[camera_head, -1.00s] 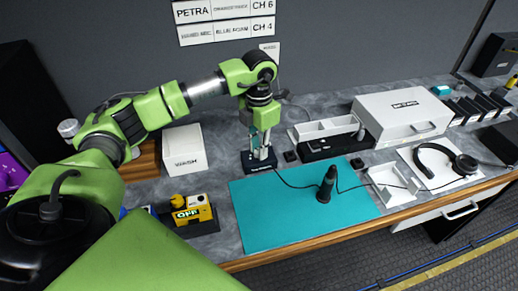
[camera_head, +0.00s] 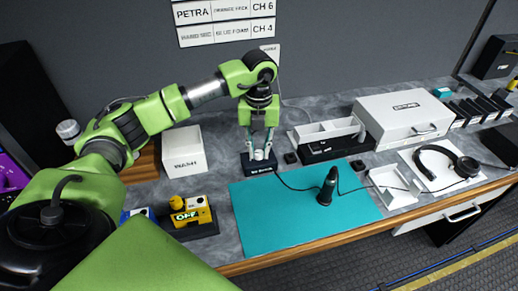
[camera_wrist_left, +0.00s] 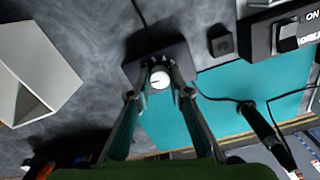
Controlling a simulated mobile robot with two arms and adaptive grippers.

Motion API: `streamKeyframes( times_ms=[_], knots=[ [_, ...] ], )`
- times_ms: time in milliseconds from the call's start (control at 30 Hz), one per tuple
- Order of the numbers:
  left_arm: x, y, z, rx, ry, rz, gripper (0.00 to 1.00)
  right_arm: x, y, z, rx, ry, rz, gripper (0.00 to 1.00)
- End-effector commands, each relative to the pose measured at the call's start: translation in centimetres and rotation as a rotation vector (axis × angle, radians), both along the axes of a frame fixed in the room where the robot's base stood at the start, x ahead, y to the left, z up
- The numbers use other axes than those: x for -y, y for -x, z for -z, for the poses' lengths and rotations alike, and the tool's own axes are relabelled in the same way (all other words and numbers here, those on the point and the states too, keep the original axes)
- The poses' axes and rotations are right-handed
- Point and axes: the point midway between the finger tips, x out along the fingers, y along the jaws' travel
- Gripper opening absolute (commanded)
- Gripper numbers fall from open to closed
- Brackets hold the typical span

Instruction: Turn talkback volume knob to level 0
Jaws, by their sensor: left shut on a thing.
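The talkback volume knob (camera_wrist_left: 159,79) is a small pale round knob with a dark mark, on top of a small black box (camera_head: 253,167) on the counter. In the left wrist view the box (camera_wrist_left: 133,72) lies at the far end of my fingers. My left gripper (camera_head: 259,157) points straight down over the box. Its fingertips (camera_wrist_left: 160,74) are closed around the knob, one on each side. My right gripper is not in view.
A teal mat (camera_head: 290,214) with a black microphone (camera_head: 327,186) lies right of the box. A white box (camera_head: 184,153) stands left, a yellow switch unit (camera_head: 192,212) front left. A black unit with white trays (camera_head: 326,133) is right. A cable crosses the mat.

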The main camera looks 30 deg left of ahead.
Motion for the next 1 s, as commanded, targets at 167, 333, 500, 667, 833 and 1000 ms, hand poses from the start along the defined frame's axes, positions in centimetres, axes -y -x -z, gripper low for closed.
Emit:
streamKeyframes(
  times_ms=[167,333,500,667,833,1000],
  knots=[
    [-0.09,-0.18,-0.22,0.007,-0.001,-0.073,0.0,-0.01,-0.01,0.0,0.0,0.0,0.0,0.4],
    [-0.09,-0.19,-0.23,0.008,0.0,-0.109,0.0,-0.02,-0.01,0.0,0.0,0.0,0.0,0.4],
    [-0.1,-0.2,-0.24,0.008,0.0,-0.12,0.0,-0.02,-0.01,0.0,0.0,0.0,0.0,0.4],
    [-0.1,-0.21,-0.24,0.008,0.0,-0.12,0.0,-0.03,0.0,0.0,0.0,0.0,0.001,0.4],
    [-0.1,-0.21,-0.25,0.008,0.0,-0.12,0.27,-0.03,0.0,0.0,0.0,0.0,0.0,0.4],
    [-0.07,-0.13,-0.16,0.006,0.0,-0.118,0.36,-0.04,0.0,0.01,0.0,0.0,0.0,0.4]
  ],
)
